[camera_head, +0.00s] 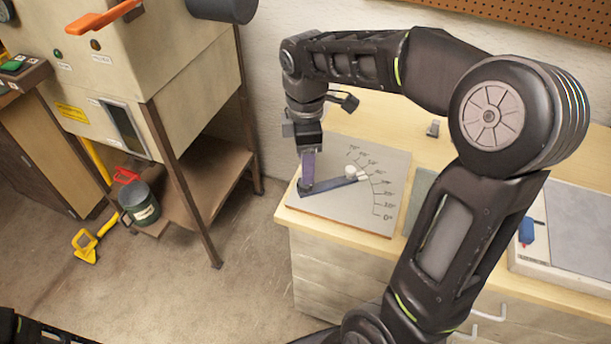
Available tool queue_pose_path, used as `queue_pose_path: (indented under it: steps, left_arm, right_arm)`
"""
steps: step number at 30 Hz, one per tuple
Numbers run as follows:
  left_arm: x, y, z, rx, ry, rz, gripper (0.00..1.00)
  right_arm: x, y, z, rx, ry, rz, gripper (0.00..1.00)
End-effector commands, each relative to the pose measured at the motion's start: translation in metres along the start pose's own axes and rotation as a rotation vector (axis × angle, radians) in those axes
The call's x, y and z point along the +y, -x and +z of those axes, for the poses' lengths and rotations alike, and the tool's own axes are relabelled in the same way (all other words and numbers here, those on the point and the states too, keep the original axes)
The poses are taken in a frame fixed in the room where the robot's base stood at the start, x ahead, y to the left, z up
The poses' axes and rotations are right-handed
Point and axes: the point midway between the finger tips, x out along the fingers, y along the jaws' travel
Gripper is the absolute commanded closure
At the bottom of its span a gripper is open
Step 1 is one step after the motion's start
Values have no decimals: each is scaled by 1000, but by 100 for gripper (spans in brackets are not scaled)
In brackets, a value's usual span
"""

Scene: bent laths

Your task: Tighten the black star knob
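A pale angle board (345,215) with a printed degree scale lies on the wooden bench top. A dark blue-grey bar (334,185) lies across it, from its left part towards the scale. I cannot make out the black star knob; the bar's left end is small and dark, partly behind a purple-grey strip. My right gripper (308,150) points down above that left end, with the purple-grey strip (308,170) between it and the bar. Whether the strip is held, and the finger opening, are unclear. My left gripper is outside the view.
The bench (295,215) ends just left of the board. A white tray-like board (575,235) with a blue item lies at right. A beige machine (150,60) with a shelf, a dark bucket (139,204) and yellow parts stands left. Floor between is clear.

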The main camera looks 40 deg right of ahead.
Motion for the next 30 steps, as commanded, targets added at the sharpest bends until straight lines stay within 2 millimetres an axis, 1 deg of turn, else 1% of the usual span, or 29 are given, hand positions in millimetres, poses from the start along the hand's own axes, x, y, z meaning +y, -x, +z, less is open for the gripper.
queue_pose_path:
  steps: [1,6,10,14,21,30]
  left_arm:
    - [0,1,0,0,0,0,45]
    - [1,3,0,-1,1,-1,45]
    - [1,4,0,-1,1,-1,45]
    - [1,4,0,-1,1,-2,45]
    - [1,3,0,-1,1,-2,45]
    - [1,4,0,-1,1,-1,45]
  right_arm:
    - [-1,-8,0,-1,0,-4,44]
    - [-1,-35,0,0,0,-3,44]
    - [0,-50,0,-1,-1,-2,44]
    - [0,-57,0,0,-1,0,44]
    - [0,-57,0,0,-1,1,44]
    - [0,-57,0,0,-1,1,69]
